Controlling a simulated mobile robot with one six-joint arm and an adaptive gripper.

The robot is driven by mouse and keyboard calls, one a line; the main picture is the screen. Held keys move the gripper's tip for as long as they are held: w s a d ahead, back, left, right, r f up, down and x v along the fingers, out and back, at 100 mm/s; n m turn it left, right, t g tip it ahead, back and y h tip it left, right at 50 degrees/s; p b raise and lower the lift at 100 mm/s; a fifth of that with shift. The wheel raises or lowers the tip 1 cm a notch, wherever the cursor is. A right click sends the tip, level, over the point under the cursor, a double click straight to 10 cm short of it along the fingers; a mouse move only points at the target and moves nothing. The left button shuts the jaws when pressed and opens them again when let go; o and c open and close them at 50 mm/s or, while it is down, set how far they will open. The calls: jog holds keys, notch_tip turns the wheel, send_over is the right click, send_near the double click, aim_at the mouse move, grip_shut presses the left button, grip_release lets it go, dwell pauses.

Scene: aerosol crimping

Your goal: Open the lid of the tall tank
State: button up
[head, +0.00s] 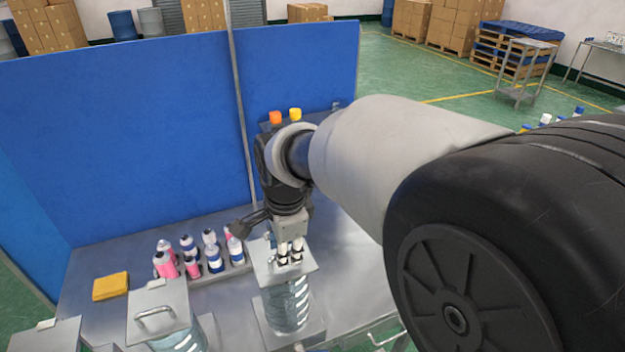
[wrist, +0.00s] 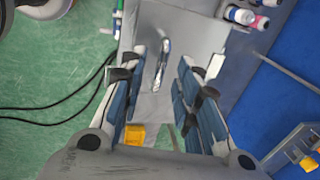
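The tall tank (head: 286,304) is a clear ribbed vessel on the table, with a flat square metal lid (head: 306,264) on top, which lies flat. The lid (wrist: 188,25) also fills the upper middle of the wrist view. Its metal bar handle (wrist: 162,66) runs lengthwise between my fingers there. My gripper (head: 290,258) points down just above the lid. In the wrist view my gripper (wrist: 163,62) is open, with a finger apart from the handle on each side. In the head view the fingers hide the handle.
A second lidded tank (head: 158,314) with a bar handle stands to the left. Several pink, white and blue bottles (head: 190,250) stand behind it. A yellow block (head: 110,286) lies at left. Blue partitions (head: 130,140) close off the table's back.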

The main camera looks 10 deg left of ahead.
jog(key=shift+f, duration=0.3)
jog(key=shift+c, duration=0.4)
grip_shut()
